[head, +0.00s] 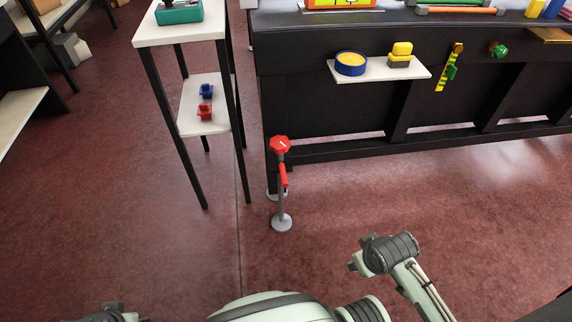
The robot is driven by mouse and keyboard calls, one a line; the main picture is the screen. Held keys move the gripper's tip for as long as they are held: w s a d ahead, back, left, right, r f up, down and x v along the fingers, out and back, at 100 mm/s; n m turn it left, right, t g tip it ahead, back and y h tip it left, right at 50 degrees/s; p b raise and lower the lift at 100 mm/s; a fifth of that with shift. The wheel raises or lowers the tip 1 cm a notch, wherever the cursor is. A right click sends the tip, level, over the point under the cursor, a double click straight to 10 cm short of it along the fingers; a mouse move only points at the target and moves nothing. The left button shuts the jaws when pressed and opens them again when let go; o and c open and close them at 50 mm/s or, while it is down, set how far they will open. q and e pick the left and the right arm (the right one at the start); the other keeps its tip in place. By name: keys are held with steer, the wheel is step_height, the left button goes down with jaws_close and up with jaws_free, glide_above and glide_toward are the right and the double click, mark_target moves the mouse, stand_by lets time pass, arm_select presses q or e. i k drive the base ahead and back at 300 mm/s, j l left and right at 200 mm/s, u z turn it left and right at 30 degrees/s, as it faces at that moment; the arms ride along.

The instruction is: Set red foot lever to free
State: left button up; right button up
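The red foot lever (284,176) is in the head view, left of centre, on a grey post at the left front corner of the black table. A red knob-like head (280,145) tops the post. A round grey foot (281,222) stands on the floor below. The lever hangs steeply down along the post; I cannot read any free or locked marking. Parts of my arms show at the bottom left and lower right, well apart from the lever. I cannot make out the fingers of either gripper.
The black table (320,108) has a small shelf (415,72) with a blue-rimmed yellow tin (351,63) and a yellow block (401,49). A white-topped stand (180,32) is close left of the lever, with red and blue clamps on its lower shelf (190,122). The red-brown floor in front is clear.

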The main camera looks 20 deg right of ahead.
mark_target(281, 167)
steer(key=i+l+u, duration=0.1)
steer(key=i+l, duration=0.45)
steer(key=l, duration=0.2)
steer(key=i+l+u, duration=0.15)
steer(key=l, duration=0.25)
steer(key=k+l, duration=0.1)
steer(key=l, duration=0.2)
steer(key=l+u, duration=0.1)
steer(key=l, duration=0.2)
steer(key=k+l, duration=0.15)
steer(key=l, duration=0.15)
steer(key=u, duration=0.05)
